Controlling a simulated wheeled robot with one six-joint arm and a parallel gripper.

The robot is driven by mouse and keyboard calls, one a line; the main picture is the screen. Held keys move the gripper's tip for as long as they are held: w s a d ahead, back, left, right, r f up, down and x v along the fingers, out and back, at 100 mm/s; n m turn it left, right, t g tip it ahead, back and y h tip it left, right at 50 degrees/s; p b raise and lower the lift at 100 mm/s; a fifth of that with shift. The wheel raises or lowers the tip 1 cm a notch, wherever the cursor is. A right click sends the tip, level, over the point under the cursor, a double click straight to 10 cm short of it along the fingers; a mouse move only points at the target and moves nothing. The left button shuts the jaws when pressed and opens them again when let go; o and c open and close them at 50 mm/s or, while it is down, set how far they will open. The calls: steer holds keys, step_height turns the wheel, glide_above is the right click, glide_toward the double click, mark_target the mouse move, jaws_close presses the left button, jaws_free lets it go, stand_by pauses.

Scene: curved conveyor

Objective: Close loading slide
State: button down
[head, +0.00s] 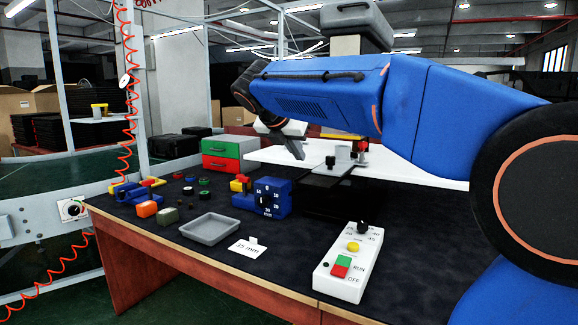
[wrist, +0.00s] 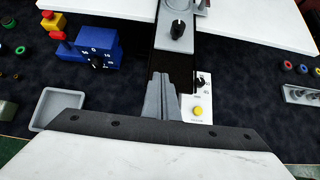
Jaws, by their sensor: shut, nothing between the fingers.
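The loading slide is probably the grey plate with a black upright knob (wrist: 178,29) on a dark rail (wrist: 176,68), at the top middle of the wrist view. In the head view the knob (head: 330,161) stands at the front edge of the white surface, above a black base (head: 318,196). My gripper (head: 297,152) is shut and empty, held above the table to the left of the knob in the head view. In the wrist view its fingers (wrist: 161,82) are together over the near end of the rail, apart from the knob. My arm hides part of the area behind.
A blue dial block (head: 270,197) stands left of the slide. A grey tray (head: 210,229), a "35 mm" card (head: 248,247) and a white control box (head: 347,264) lie nearer. Green and red drawers (head: 222,155) stand behind. Small coloured parts are on the left.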

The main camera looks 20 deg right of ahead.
mark_target(322, 168)
steer(key=x, duration=1)
steer(key=shift+a+f, duration=0.15)
steer(key=shift+f, duration=0.05)
steer(key=shift+w+d+r, duration=0.1)
steer(key=shift+w+d, duration=0.85)
steer(key=shift+d, duration=0.25)
steer(key=shift+w+d, duration=0.25)
steer(key=shift+d, duration=0.05)
steer(key=shift+d, duration=0.1)
steer(key=w+d, duration=0.1)
steer(key=d, duration=0.1)
steer(key=w+d, duration=0.2)
steer(key=shift+w+d, duration=0.1)
steer(key=shift+w, duration=0.15)
